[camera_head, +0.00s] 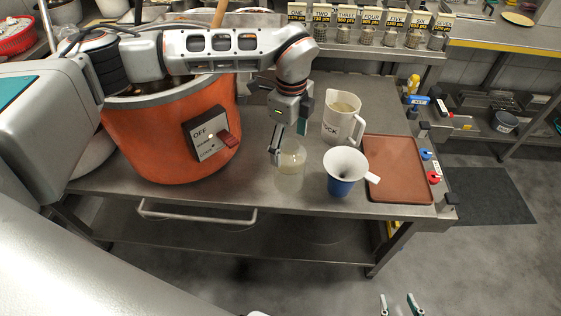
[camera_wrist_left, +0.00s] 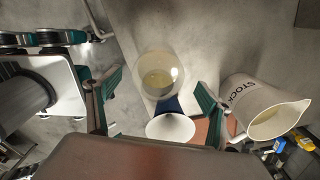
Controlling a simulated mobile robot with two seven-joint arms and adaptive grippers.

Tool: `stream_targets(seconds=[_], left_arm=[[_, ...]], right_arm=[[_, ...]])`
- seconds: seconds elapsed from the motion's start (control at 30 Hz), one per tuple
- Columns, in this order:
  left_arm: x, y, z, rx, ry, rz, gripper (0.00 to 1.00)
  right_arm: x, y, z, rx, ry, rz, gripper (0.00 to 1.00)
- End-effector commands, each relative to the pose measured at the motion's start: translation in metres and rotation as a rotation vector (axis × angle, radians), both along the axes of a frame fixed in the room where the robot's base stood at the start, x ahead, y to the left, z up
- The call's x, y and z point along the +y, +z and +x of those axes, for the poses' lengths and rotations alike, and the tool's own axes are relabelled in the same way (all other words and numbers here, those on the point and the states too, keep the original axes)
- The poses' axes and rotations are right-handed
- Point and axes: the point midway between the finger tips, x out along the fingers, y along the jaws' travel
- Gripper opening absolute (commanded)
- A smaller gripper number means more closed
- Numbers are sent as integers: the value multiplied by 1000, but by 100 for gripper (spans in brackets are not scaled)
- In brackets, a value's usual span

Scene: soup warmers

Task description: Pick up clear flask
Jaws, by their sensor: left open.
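The clear flask (camera_head: 290,174) stands on the steel table, right of the orange soup warmer. It is see-through, with a pale content low inside. In the left wrist view the flask (camera_wrist_left: 160,76) appears between and beyond the spread fingers. My left gripper (camera_head: 288,143) is open, pointing down at the flask's upper part; I cannot tell whether a finger touches it. The left gripper also shows in its wrist view (camera_wrist_left: 155,92), with nothing clamped. My right gripper (camera_head: 400,305) shows only its separated fingertips at the bottom edge, open and empty, well away from the table.
Right of the flask stand a blue cup with a white funnel-like top (camera_head: 345,172) and a white STOCK pitcher (camera_head: 343,118). A brown tray (camera_head: 398,170) lies at the table's right end. The orange soup warmer (camera_head: 170,135) stands close on the left. The front edge is near the flask.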

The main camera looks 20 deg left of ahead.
Motion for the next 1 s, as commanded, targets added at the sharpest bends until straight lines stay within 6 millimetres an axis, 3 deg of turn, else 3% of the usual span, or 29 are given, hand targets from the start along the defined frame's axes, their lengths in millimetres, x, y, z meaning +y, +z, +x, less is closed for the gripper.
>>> stream_targets(seconds=[0.47, 0.73, 1.0], left_arm=[[-2, -38, -2, 4, -1, 0, 80], [-5, -76, -5, 4, -1, 1, 80], [-5, -78, -4, 0, 0, 0, 80]], right_arm=[[-7, -9, -8, 14, 3, -16, 40], [-7, -18, -11, 24, 5, -23, 40], [-6, -12, -4, 10, 5, -23, 40]])
